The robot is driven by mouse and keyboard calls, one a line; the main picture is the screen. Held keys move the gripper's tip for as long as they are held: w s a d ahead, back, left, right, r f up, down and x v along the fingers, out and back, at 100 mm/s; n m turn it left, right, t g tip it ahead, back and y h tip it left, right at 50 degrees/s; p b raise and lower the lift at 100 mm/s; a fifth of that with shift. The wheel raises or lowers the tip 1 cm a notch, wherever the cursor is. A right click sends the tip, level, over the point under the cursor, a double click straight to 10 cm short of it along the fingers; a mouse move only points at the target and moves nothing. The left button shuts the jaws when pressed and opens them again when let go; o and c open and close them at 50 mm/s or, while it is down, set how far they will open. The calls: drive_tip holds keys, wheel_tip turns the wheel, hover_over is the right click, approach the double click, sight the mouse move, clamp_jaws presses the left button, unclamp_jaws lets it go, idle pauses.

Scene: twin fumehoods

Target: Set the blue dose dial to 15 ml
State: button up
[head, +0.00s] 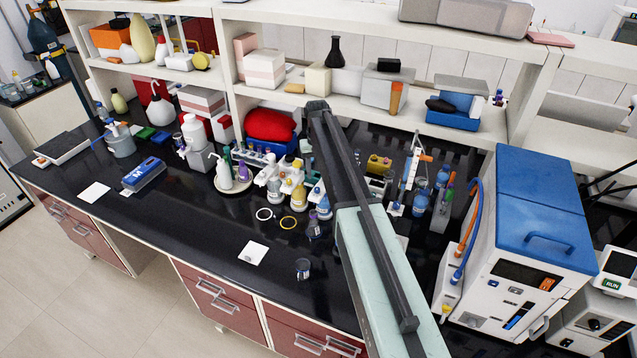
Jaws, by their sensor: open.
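Three dispenser bottles with white pump heads stand in a row on the black bench, left of my raised arm. They are a pale bottle (273,188), a bottle with a yellowish band (299,194) and a bottle with a blue band (323,208). A blue dose dial cannot be made out at this size, and neither can its setting. My arm rises from the lower right and crosses the bench in front of the camera, just right of the bottles. My gripper's fingers are not seen; the arm may hide them.
A blue-topped instrument (535,250) stands at the right.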

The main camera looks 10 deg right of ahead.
sight(317, 189)
wheel_tip(317, 189, down, 8)
drive_tip(key=b, duration=0.7)
drive_tip(key=shift+r, duration=0.15)
